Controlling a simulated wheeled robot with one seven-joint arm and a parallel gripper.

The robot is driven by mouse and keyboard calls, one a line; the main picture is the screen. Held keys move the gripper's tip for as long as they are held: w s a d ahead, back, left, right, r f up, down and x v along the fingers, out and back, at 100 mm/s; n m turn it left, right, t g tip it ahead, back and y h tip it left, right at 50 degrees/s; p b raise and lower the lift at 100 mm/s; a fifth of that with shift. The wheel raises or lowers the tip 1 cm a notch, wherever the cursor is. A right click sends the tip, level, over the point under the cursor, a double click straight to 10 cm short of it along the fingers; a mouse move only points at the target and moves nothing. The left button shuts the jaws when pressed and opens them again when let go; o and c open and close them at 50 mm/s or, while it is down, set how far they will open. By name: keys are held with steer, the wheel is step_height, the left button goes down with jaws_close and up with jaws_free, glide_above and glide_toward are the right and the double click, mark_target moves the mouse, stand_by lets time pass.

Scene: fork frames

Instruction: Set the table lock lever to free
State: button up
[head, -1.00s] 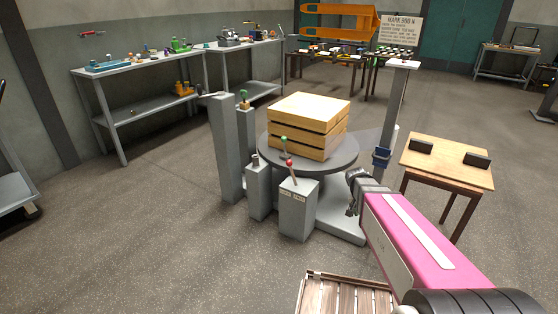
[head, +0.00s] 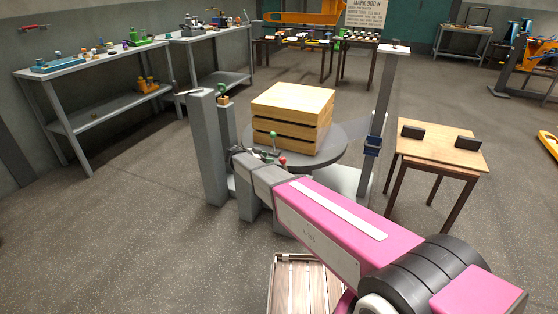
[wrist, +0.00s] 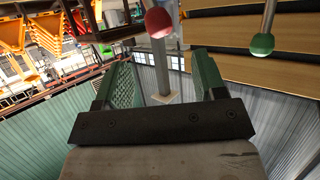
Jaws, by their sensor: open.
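A lever with a green knob (head: 273,137) and one with a red knob (head: 283,160) stand in front of the round table (head: 338,150). Which is the table lock lever cannot be told; no label is readable now. My arm hides their pedestal and most of the red lever. My gripper (head: 235,154) is at the left of these levers. In the wrist view, my gripper (wrist: 163,68) is open with nothing between its fingers. The red knob (wrist: 158,22) appears above the gap, and the green knob (wrist: 262,43) is farther right, outside the fingers.
A slatted wooden crate (head: 290,108) sits on the round table. Grey posts (head: 205,150) stand at left, one with another green-knobbed lever (head: 221,90). A tall post (head: 380,115) and a small wooden table (head: 440,150) stand at right. A pallet (head: 298,285) lies in front.

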mark_target(280, 160)
steer(key=x, duration=1)
steer(key=shift+s, duration=0.1)
jaws_close()
steer(key=shift+s+d+r+m+y, duration=0.15)
steer(key=shift+d+y, duration=0.1)
steer(key=shift+d, duration=0.15)
steer(key=shift+s+d+r+m+y, duration=0.15)
steer(key=shift+s+d+y, duration=0.1)
steer(key=shift+d, duration=0.1)
steer(key=s+d+m+t+y, duration=0.1)
steer(key=s+d+m+y, duration=0.1)
steer(key=d+y, duration=0.3)
steer(key=shift+s+d+f+m, duration=0.35)
steer(key=shift+d+m, duration=0.25)
steer(key=shift+d, duration=0.8)
